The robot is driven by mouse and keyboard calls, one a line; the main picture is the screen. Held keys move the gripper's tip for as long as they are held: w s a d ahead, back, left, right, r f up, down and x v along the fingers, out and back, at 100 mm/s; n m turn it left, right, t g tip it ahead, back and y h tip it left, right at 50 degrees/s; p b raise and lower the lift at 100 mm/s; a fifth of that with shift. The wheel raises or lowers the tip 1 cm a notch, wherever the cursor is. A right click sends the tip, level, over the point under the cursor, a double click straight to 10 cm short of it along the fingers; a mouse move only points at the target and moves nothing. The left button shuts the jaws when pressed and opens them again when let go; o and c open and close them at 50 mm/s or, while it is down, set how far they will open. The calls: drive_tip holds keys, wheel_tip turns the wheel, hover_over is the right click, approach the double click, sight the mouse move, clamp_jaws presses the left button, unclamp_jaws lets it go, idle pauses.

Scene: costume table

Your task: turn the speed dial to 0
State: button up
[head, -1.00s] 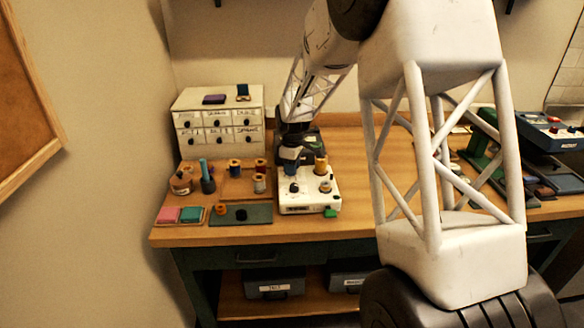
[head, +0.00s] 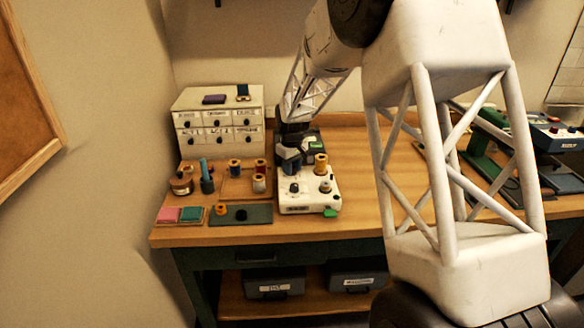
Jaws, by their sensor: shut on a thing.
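A white bobbin machine (head: 296,208) stands near the front edge of the wooden table, left of the arm's large link. A small dark knob (head: 294,188) shows on its top, just below my gripper's tip. A green button or tab (head: 330,213) is at its front right corner. My gripper (head: 291,170) points down over the machine's back left part, shut on what appears to be the speed dial. The dial is mostly hidden by the fingers, and its marks and setting are too small to read.
A spool (head: 320,164) stands on the machine, right of my gripper. To the left are loose spools, a blue-green cylinder (head: 206,178) and a dark green mat (head: 255,215). A white drawer cabinet (head: 220,125) stands behind them. The table's middle looks clear.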

drive_tip(key=m, duration=0.5)
drive_tip(key=shift+m, duration=0.3)
drive_tip(key=m, duration=0.6)
idle(0.4)
drive_tip(key=o, duration=0.9)
drive_tip(key=shift+r, duration=0.1)
drive_tip(key=shift+r, duration=3.85)
